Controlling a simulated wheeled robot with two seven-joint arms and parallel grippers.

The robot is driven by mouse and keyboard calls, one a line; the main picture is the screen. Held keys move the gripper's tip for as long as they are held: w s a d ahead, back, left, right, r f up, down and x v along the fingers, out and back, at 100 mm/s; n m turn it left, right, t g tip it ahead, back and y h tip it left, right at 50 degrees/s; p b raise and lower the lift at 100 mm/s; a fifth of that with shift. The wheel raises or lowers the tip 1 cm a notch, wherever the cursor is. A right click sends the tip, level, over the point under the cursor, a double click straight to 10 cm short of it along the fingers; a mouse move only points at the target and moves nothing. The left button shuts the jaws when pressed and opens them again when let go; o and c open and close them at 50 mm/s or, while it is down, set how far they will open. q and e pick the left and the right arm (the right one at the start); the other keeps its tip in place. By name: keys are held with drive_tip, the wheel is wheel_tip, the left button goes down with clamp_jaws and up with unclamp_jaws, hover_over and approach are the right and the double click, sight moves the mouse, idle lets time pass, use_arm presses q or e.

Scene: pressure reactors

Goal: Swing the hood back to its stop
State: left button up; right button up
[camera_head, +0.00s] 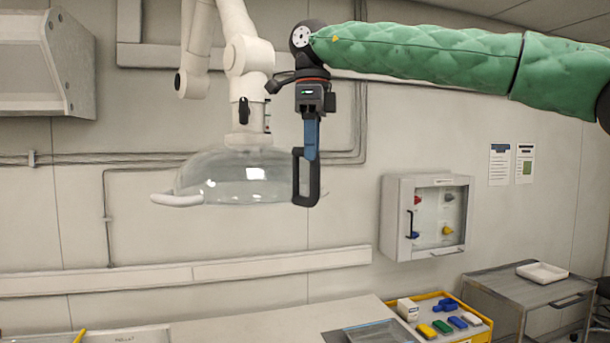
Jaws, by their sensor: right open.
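The hood is a clear, shallow dome (235,175) hanging from a white jointed arm (247,70) that comes down from above. A pale curved handle (177,200) sticks out from its left rim. My right gripper (306,178), on the green-sleeved arm, points down in front of the dome's right edge, away from the handle. It is seen nearly side-on; it is open with nothing visible in it. It hides part of the dome's right rim, and I cannot tell whether it touches the dome. My left gripper is not in view.
A wall cabinet (392,220) with a clear window hangs at the right. Below are a pale worktop (270,318), a yellow tray (480,333) with small coloured blocks, and a grey cart (510,300) with a white tray (542,272). A grey box (40,65) juts out at upper left.

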sight(312, 175)
drive_tip(key=shift+d+f+p, duration=0.3)
drive_tip(key=shift+d+f, duration=0.05)
drive_tip(key=shift+f, duration=0.25)
drive_tip(key=f, duration=0.1)
drive_tip(key=f+p, duration=0.1)
drive_tip(key=f, duration=0.1)
drive_tip(key=f+p, duration=0.1)
drive_tip(key=shift+a+f, duration=0.35)
drive_tip(key=shift+d+f, duration=0.25)
drive_tip(key=shift+f, duration=0.05)
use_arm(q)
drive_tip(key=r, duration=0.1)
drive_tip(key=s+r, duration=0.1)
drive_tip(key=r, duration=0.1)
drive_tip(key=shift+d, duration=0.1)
use_arm(e)
drive_tip(key=shift+w+d, duration=0.1)
drive_tip(key=c, duration=0.7)
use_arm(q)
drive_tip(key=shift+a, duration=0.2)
use_arm(e)
clamp_jaws()
